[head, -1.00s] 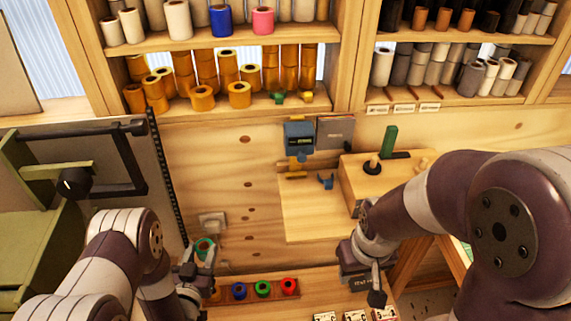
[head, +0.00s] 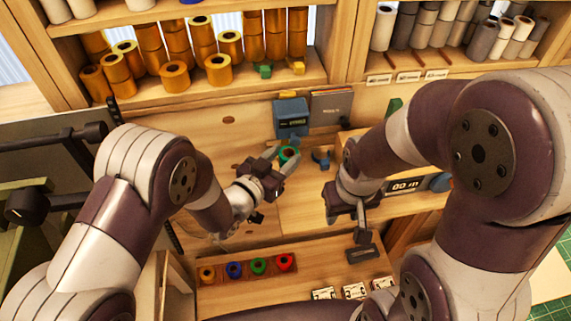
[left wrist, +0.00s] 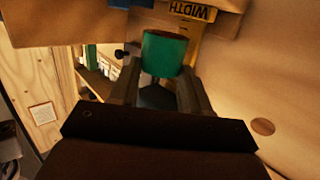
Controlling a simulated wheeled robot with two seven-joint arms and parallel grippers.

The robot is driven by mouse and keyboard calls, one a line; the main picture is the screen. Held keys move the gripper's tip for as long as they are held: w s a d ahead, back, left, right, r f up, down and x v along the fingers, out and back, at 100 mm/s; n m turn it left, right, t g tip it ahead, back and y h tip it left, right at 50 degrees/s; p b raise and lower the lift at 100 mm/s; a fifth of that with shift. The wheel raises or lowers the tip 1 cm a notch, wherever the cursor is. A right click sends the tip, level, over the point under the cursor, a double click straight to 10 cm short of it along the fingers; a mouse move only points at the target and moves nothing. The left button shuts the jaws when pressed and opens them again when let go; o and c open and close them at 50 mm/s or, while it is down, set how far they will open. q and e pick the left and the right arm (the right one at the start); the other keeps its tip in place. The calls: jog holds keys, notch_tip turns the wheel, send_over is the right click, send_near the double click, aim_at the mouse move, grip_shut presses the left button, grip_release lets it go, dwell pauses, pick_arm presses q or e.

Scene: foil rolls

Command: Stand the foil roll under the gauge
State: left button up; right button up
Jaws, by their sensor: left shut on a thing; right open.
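The foil roll (head: 289,154) is a small green roll with a dark brown end, held up in front of the wooden back panel. It also shows in the left wrist view (left wrist: 165,54), between the fingers. My left gripper (head: 283,159) is shut on it. The gauge (head: 291,118) is a blue box with a small dark display, on the panel just above the roll in the picture. I cannot tell the gap between roll and gauge. My right gripper (head: 362,237) hangs empty and open over the bench.
A small blue holder (head: 322,157) stands right of the roll. A wooden strip (head: 220,273) holds orange, blue, green and red spools. A counter reading 00 m (head: 407,186) is beside my right arm. Shelves of gold rolls (head: 218,69) are above. White cards (head: 354,291) lie in front.

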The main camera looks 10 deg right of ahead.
pick_arm(q)
jog(key=shift+w+d, duration=0.3)
jog(key=shift+d, duration=0.05)
notch_tip(320, 180, down, 3)
jog(key=b, duration=0.3)
jog(key=shift+s+d+f, duration=0.1)
jog(key=shift+s+f, duration=0.05)
jog(key=shift+f, duration=0.05)
jog(key=shift+w, duration=0.2)
jog(key=shift+f, duration=0.1)
jog(key=o, duration=1.3)
jog(key=shift+c, duration=0.2)
